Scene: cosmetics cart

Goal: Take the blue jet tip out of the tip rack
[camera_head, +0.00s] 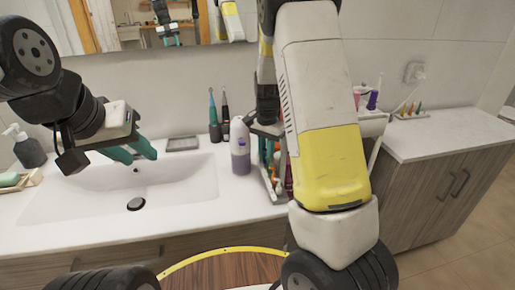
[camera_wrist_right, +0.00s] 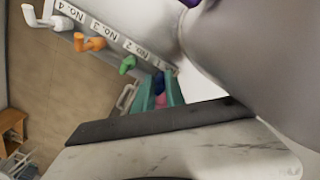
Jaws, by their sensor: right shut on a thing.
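The tip rack shows in the right wrist view as a pale strip with number labels (camera_wrist_right: 112,37). It carries a white tip (camera_wrist_right: 42,20), an orange tip (camera_wrist_right: 90,43) and a green tip (camera_wrist_right: 127,64). My right gripper (camera_wrist_right: 159,93) is beside the rack's No. 1 end, its teal fingers shut on the blue jet tip (camera_wrist_right: 158,84). Only a small part of the tip shows between the fingers; I cannot tell whether it is clear of its slot. In the head view my right arm partly hides this spot. My left gripper (camera_head: 132,151) is open and empty above the sink.
The white sink (camera_head: 90,188) lies left. A wooden cabinet with a white top (camera_head: 445,135) stands at the right, mostly clear.

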